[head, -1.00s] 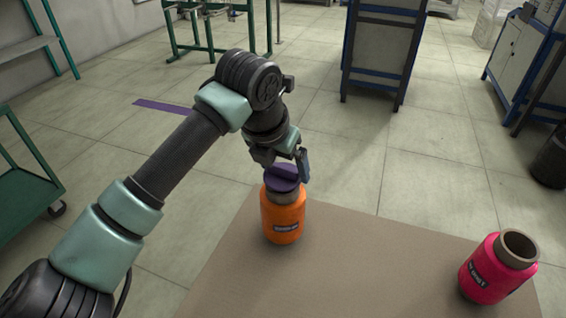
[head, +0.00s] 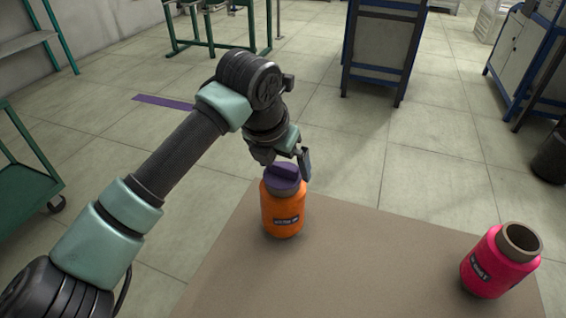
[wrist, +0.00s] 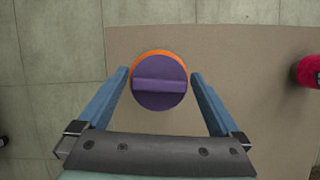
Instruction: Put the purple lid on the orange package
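The orange package (head: 283,212) stands upright on the tan table. The purple lid (head: 283,182) sits on its top and covers its neck. From above in the wrist view, the round lid (wrist: 159,97) with its raised bar covers most of the package, and an orange rim (wrist: 158,54) shows along the far edge. My gripper (wrist: 159,73) is open, with one blue finger on each side of the lid and a small gap at both sides. In the head view my gripper (head: 292,170) is right at the lid, with one finger partly hidden.
A pink package (head: 482,272) with an open brown neck stands at the table's right; its edge also shows in the wrist view (wrist: 308,72). The tan table (head: 375,255) is clear between the packages. A green cart, blue-framed cabinets and racks stand away on the floor.

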